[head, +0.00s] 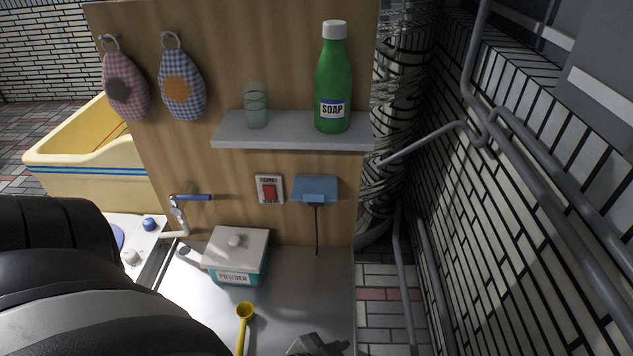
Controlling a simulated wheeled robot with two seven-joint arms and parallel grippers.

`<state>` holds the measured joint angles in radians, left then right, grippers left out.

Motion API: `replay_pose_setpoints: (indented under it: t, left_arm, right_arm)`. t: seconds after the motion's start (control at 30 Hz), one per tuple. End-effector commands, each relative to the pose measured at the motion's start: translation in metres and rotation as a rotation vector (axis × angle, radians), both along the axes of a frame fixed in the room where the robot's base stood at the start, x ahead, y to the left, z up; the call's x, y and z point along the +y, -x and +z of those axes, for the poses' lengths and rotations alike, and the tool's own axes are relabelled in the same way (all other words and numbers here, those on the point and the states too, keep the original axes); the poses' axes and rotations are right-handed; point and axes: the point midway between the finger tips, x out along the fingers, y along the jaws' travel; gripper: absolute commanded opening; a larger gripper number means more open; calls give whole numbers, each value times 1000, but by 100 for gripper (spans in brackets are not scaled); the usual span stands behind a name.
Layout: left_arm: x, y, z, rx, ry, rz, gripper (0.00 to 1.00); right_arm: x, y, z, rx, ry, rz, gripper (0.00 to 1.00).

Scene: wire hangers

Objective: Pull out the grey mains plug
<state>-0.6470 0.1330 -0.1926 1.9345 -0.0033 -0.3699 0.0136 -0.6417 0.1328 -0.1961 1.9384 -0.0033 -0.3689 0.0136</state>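A plug-like block (320,197) sits on a flat plate (314,183) on the wooden panel, below the shelf. Both look blue rather than grey in this light. A dark cord (317,230) hangs straight down from the block to the counter. The block appears seated against the plate. My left arm (60,290) fills the lower left, well apart from the plug. I can make out neither gripper. A small grey angular piece (314,346) is cut off by the bottom edge, and I cannot tell what it is.
A red switch (269,190) is left of the plate. Above, a grey shelf (290,131) holds a glass (255,106) and a green soap bottle (333,80). A powder box (236,256) and yellow scoop (243,325) are on the counter (310,290). Pipes run along the right wall.

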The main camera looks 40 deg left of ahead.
Motion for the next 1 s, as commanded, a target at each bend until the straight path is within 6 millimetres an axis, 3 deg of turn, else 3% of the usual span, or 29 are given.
replay_pose_setpoints:
  t: [0.1, 0.2, 0.3, 0.37, 0.53, 0.63, 0.77, 0.9, 1.0]
  left_arm:
    - [0, 2, -1, 3, 1, 0, 36]
    - [-5, 3, -1, 1, 11, -6, 58]
    - [-9, -9, 9, -65, 33, -26, 58]
    - [-14, -22, 21, -145, 60, -45, 58]
    - [-9, -71, 86, -519, 133, -24, 58]
    - [17, -93, 126, -732, 133, 99, 58]
    - [70, -108, 154, -888, 75, 350, 58]
    - [125, -111, 152, -874, -28, 628, 58]
    - [151, -109, 140, -800, -98, 766, 58]
  right_arm:
    - [0, 5, -3, 12, 0, 1, 0]
    - [0, 8, -6, 18, 0, 1, 0]
    - [1, 8, -9, 19, 0, 1, 0]
    - [1, 8, -13, 21, 0, 2, 0]
    - [3, 6, -22, 20, -4, 4, 0]
    - [5, 3, -24, 10, -11, 8, 0]
    - [9, 0, -25, -5, -19, 13, 0]
    - [10, -2, -29, -7, -21, 17, 0]
    - [10, -2, -30, -10, -21, 20, 0]
